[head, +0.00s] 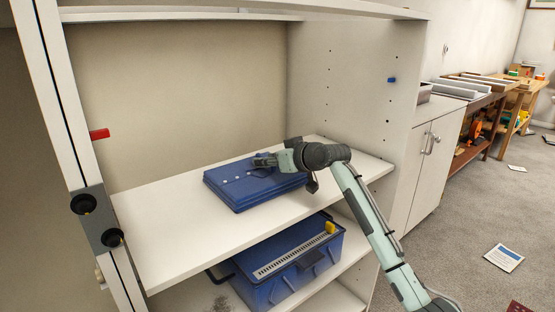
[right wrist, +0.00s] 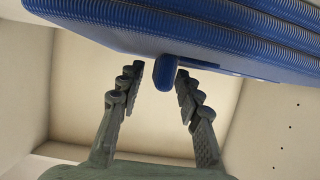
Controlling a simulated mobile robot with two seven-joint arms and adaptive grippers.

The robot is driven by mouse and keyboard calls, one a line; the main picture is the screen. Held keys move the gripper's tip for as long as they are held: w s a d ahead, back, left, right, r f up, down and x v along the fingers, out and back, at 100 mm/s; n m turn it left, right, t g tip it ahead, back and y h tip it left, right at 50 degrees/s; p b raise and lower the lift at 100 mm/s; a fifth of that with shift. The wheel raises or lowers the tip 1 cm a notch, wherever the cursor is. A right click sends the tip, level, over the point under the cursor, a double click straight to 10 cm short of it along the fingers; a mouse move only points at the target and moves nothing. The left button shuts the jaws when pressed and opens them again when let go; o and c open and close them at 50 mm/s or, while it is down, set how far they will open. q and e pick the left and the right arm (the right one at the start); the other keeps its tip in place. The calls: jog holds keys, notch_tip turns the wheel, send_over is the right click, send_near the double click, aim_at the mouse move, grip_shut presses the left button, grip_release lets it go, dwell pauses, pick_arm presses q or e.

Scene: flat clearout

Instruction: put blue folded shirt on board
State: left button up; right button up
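The blue folded shirt (head: 245,190) lies flat on the white shelf board (head: 175,245), toward its back right. My right gripper (head: 264,160) is at the top of the shirt, reaching in from the right. In the right wrist view, the shirt's ribbed blue layers (right wrist: 230,30) fill the top. The right gripper's fingers (right wrist: 157,85) stand apart there, with a small blue tab (right wrist: 164,72) between or behind them. I cannot tell whether the fingers touch the shirt. My left gripper is not in view.
A blue crate (head: 250,290) with a yellow piece (head: 330,227) stands on the shelf below. The cabinet's side panel (head: 350,100) bounds the board on the right; a post (head: 65,110) stands at left. The board's left part is bare.

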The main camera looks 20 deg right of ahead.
jog(key=v, duration=1.1)
jog(key=shift+s, duration=0.15)
